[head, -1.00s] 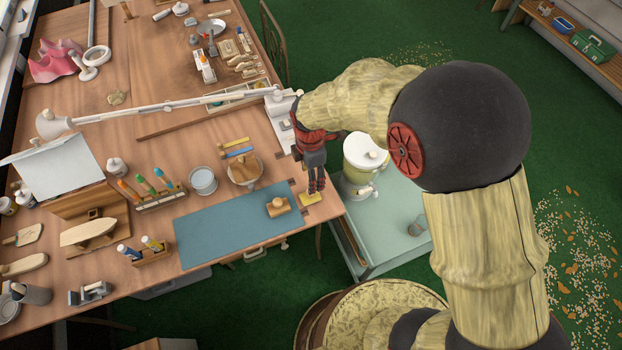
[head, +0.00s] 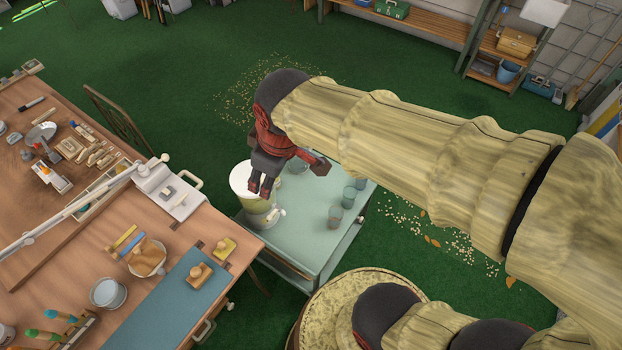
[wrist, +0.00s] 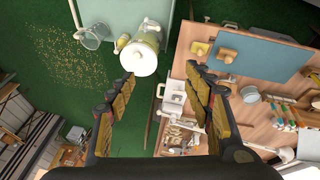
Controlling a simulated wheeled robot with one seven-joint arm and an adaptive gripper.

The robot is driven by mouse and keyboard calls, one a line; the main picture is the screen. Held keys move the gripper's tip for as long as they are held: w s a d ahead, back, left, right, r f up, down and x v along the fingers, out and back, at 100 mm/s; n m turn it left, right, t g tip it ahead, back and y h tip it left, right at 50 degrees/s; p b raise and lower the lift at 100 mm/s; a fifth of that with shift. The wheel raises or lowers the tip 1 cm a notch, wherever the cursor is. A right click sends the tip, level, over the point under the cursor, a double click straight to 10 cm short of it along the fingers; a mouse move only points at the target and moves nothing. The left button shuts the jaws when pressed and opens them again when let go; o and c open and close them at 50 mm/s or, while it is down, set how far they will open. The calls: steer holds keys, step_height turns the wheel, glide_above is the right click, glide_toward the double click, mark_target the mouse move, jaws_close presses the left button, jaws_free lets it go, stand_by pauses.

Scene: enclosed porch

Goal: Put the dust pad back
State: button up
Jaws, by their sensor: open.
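The small yellow pad (head: 224,249), which looks like the dust pad, lies on the wooden workbench near its right front corner, just right of the blue mat. It also shows in the wrist view (wrist: 201,48). A wooden block with a knob (head: 200,275) sits on the blue mat (head: 168,310) beside it. My gripper (head: 262,188) is open and empty, in front of the drink dispenser in the head view, right of the bench and apart from the pad. In the wrist view its fingers (wrist: 161,75) are spread, with the dispenser's white lid between and beyond them.
The drink dispenser (head: 260,213) and several cups (head: 335,216) stand on a pale green cart (head: 300,242) beside the workbench (head: 95,240). A lamp base (head: 170,190) with a long arm, a bowl and tools crowd the bench. Green floor is open behind.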

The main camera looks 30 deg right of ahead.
steer(key=s+d+r+m+t, duration=0.1)
steer(key=s+d+r+m, duration=0.2)
steer(key=s+d+m, duration=0.2)
steer(key=s+m, duration=0.2)
steer(key=s, duration=0.1)
steer(key=shift+s+r+t+h, duration=0.15)
steer(key=shift+r+t+h, duration=0.1)
steer(key=shift+t+h, duration=0.05)
stand_by(0.7)
